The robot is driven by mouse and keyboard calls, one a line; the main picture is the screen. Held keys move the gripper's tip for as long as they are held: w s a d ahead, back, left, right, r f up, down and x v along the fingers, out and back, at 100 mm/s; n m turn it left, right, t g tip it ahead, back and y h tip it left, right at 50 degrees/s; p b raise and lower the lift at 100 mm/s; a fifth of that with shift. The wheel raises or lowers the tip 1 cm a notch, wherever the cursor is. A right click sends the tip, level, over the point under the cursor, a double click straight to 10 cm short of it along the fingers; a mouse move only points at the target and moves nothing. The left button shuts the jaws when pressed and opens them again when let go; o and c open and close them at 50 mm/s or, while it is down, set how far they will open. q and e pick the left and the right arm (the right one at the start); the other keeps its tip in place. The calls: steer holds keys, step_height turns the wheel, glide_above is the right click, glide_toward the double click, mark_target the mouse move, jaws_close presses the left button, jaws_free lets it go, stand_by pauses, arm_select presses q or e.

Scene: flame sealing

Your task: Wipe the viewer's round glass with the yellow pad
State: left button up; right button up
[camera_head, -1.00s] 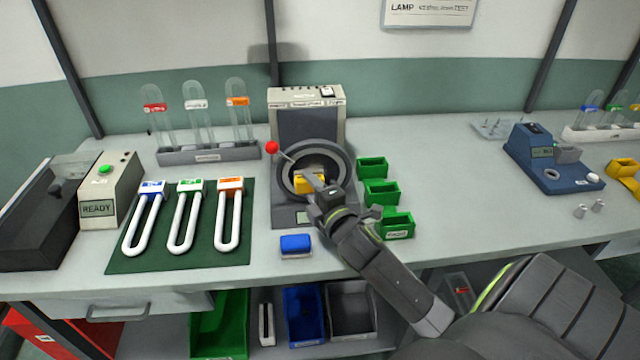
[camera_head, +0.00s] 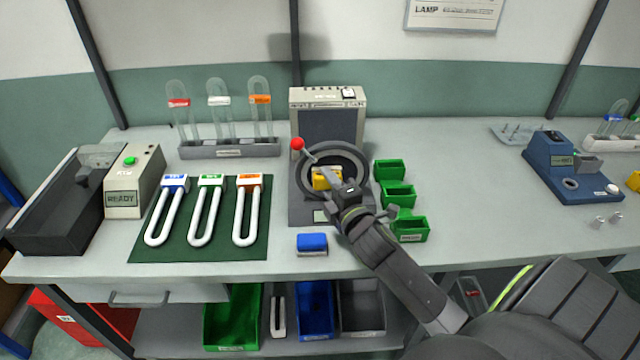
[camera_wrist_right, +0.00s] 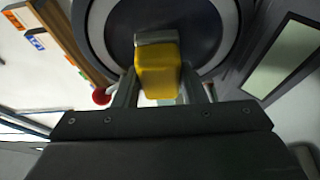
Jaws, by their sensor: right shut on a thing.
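The viewer (camera_head: 328,108) stands on the bench with a round dark ring around its glass at the front. My right gripper (camera_head: 334,184) is in front of this ring and shut on the yellow pad (camera_head: 321,181). In the right wrist view the yellow pad (camera_wrist_right: 158,75) sits between the two fingers, in front of the round glass (camera_wrist_right: 195,25). The pad overlaps the glass, but I cannot tell whether it touches. Most of the glass is hidden behind pad and gripper in the head view. My left gripper is not in view.
A red ball knob (camera_head: 297,144) sticks out at the ring's upper left. Green bins (camera_head: 398,194) stand close on the right. A blue block (camera_head: 312,242) lies in front of the viewer. A green mat (camera_head: 222,240) with white U-shaped tubes lies on the left.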

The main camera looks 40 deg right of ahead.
steer(key=shift+s+d, duration=0.4)
steer(key=shift+d, duration=0.3)
steer(key=s+d, duration=0.1)
steer(key=d, duration=0.2)
steer(key=shift+s+d+b, duration=0.1)
steer(key=shift+s+b, duration=0.2)
steer(key=shift+s, duration=0.1)
steer(key=shift+w+a+p, duration=0.5)
steer(key=shift+a+p, duration=0.1)
steer(key=shift+a, duration=0.3)
steer(key=shift+w+a+p, duration=0.5)
steer(key=shift+a+p, duration=0.05)
steer(key=shift+a, duration=0.3)
steer(key=shift+w+a+r+p, duration=0.1)
steer(key=shift+w+a+p, duration=0.4)
steer(key=shift+a, duration=0.25)
steer(key=shift+w+a, duration=0.45)
steer(key=shift+a, duration=0.3)
